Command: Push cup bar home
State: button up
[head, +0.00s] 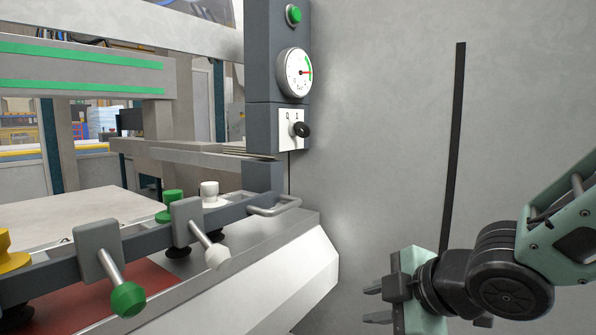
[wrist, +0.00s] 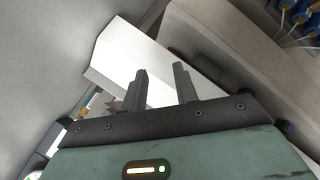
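The cup bar (head: 150,240) is a long dark grey bar in the head view, running from the lower left up to the grey column. A bent metal handle (head: 276,207) is at its right end. Yellow (head: 10,250), green (head: 168,205) and white (head: 209,192) caps stand along it, with black cups partly visible below. Two clamp blocks carry levers with a green knob (head: 128,299) and a white knob (head: 217,257). My gripper (head: 367,304) is right of the bar, apart from it, open and empty. Its two spread fingers also show in the wrist view (wrist: 160,72).
A grey column (head: 263,170) bears a green button (head: 293,14), a round gauge (head: 294,73) and a black-knobbed switch (head: 300,129). A white sloped housing (head: 290,275) lies between the bar and my gripper. A reddish sheet (head: 150,285) lies under the bar. A plain grey wall is behind my gripper.

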aim_at(293, 206)
notch_tip(293, 206, up, 16)
jog(key=w+n+t+y+p, duration=0.1)
jog(key=w+n+y+p, duration=0.1)
jog(key=n+y+p, duration=0.65)
jog(key=w+a+f+p, duration=0.1)
jog(key=w+a+p, duration=0.2)
jog(key=a, duration=0.1)
jog(key=w+a+f+n+h+p, duration=0.1)
jog(key=w+a+p, duration=0.2)
jog(key=a, duration=0.1)
jog(key=w+a+f+n+p, duration=0.1)
jog(key=w+a+f+p, duration=0.1)
jog(key=w+a+p, duration=0.2)
jog(key=shift+a+h, duration=0.25)
jog(key=shift+a, duration=0.25)
grip_shut()
